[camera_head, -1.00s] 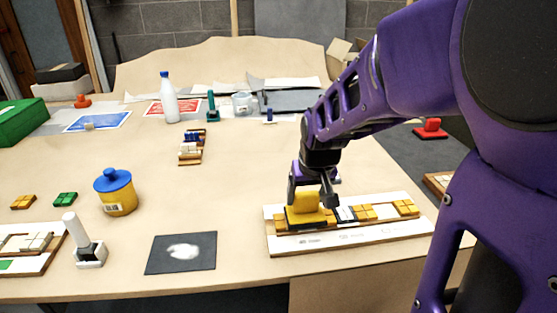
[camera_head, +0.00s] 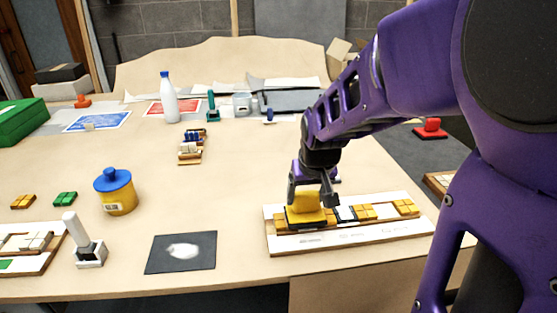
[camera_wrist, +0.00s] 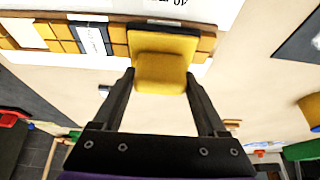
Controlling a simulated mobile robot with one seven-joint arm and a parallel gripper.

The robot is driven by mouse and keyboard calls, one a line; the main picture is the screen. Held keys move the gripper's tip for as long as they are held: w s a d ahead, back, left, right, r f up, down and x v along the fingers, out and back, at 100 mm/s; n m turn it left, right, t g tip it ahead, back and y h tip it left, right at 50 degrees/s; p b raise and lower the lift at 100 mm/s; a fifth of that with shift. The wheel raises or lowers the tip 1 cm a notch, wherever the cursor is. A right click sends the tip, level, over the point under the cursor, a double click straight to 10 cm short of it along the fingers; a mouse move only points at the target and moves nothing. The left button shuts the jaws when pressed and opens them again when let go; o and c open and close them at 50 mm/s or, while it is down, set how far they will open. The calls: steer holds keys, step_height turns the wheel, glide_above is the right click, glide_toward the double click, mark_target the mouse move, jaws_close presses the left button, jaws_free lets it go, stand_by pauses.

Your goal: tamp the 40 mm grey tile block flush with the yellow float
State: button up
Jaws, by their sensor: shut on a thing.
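The yellow float (camera_head: 305,208) is in my gripper (camera_head: 312,192), which is shut on its handle. The float's base rests on or just above the row of tile blocks on the panel (camera_head: 350,238). In the wrist view the float (camera_wrist: 162,62) lies between my gripper's two dark fingers (camera_wrist: 160,85), its flat plate over the tile row. Orange, white and black tile blocks (camera_head: 362,212) show to the right of the float. Any block under the float is hidden.
A white-handled tool (camera_head: 84,242) stands beside another panel (camera_head: 20,262) at the left. A dark mat (camera_head: 181,253) with a white patch lies left of the panel. A yellow pot with a blue lid (camera_head: 115,191) stands further left.

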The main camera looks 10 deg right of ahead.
steer(key=shift+s+f, duration=0.15)
steer(key=shift+f, duration=0.15)
steer(key=shift+r, duration=0.1)
steer(key=shift+r+p, duration=2.7)
steer(key=shift+r, duration=0.9)
steer(key=shift+w, duration=0.2)
